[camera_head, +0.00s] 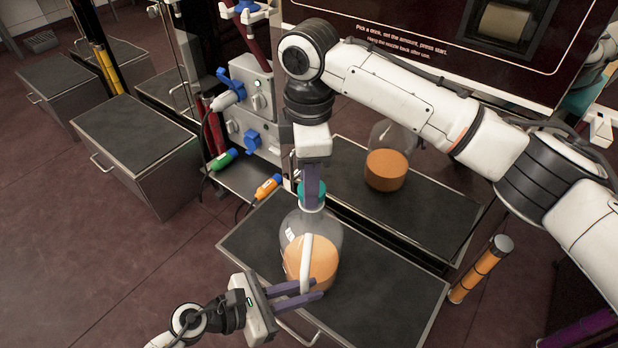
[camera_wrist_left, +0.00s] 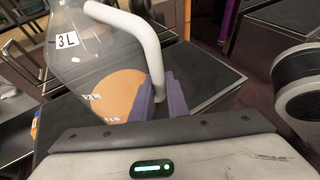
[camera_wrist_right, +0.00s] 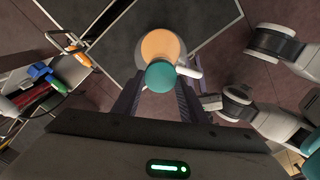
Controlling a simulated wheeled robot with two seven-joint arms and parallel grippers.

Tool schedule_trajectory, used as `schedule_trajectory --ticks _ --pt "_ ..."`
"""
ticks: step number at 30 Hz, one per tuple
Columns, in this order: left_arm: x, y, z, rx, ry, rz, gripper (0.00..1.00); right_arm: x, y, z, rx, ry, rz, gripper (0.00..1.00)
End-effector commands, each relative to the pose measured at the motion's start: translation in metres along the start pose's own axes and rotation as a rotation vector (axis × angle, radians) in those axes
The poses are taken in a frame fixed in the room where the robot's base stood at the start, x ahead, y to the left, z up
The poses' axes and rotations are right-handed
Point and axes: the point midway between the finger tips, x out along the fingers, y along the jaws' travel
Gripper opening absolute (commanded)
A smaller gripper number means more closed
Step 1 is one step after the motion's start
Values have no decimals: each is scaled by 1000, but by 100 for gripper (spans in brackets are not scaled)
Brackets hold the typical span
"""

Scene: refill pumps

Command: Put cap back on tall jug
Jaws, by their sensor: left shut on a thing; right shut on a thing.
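The tall jug (camera_head: 322,240) is clear, with orange liquid low inside and a white handle. It stands upright on a dark-topped shelf (camera_head: 385,300); the left wrist view shows its body (camera_wrist_left: 98,50) with a 3 L mark. My left gripper (camera_head: 312,292) is shut on the handle, low down. The teal cap (camera_head: 311,196) is at the jug's mouth, and my right gripper (camera_head: 312,182) is shut on it from above. In the right wrist view the cap (camera_wrist_right: 160,76) sits over the jug, between the fingers. The rim under the cap is hidden, so I cannot tell whether it is seated.
A mirror-like panel behind the shelf shows a second jug image (camera_head: 386,170). Orange (camera_head: 268,187) and green (camera_head: 223,159) nozzles with hoses are left of the jug. A grey cabinet (camera_head: 140,150) stands further left. An orange post (camera_head: 482,268) is at the right. The shelf's right side is clear.

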Motion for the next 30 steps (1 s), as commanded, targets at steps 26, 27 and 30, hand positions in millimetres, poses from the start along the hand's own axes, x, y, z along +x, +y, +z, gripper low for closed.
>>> schedule_trajectory --ticks 26,27,30 --pt "0 -1 0 -1 0 -2 0 11 1 -1 476 2 -3 18" --pt "0 -1 0 -1 0 -2 0 11 2 -1 574 0 -3 18" --pt "0 -1 0 -1 0 -2 0 11 3 0 821 -1 -3 18"
